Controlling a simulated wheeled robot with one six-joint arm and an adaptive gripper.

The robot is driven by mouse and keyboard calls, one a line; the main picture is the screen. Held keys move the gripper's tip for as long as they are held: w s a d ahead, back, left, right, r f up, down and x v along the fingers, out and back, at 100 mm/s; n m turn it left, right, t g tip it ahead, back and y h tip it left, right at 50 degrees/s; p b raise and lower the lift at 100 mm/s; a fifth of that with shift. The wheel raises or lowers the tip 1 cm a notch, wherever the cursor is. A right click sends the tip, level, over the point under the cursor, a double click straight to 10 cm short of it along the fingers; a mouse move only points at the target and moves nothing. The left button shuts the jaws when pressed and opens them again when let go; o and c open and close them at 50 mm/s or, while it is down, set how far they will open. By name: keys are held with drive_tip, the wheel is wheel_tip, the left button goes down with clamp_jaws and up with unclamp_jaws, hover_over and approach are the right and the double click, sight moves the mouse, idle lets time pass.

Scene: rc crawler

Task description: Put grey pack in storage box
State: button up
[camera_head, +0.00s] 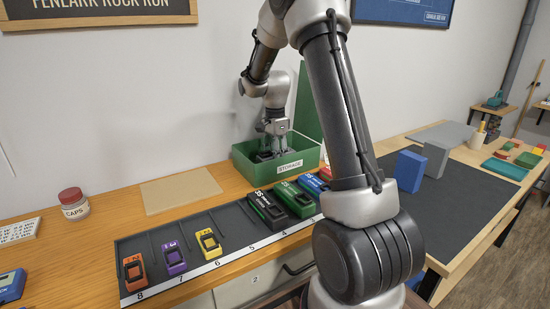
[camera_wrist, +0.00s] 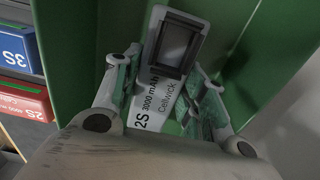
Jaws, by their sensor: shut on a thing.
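The grey pack (camera_wrist: 167,97) shows in the wrist view, with "2S 3000 mAh Cellwick" lettering and a dark framed block at one end. My gripper (camera_wrist: 163,110) is shut on it, with a finger on each side. The green storage box (camera_head: 288,174) stands at the back of the wooden bench, labelled STORAGE, with its lid up. In the head view my gripper (camera_head: 272,143) points down inside the box opening. The box's green walls (camera_wrist: 72,28) surround the pack in the wrist view. Whether the pack touches the box floor is hidden.
A black tray (camera_head: 222,219) with numbered slots lies in front of the box. It holds orange (camera_head: 133,272), purple (camera_head: 173,257), yellow (camera_head: 208,242), black (camera_head: 268,209), green (camera_head: 294,197) and blue (camera_head: 313,184) packs. A bare tan mat (camera_head: 180,190) lies left of the box.

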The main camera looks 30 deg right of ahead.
drive_tip(key=shift+f, duration=0.6)
drive_tip(key=shift+f, duration=0.1)
drive_tip(key=o, duration=1.2)
drive_tip(key=shift+o, duration=0.2)
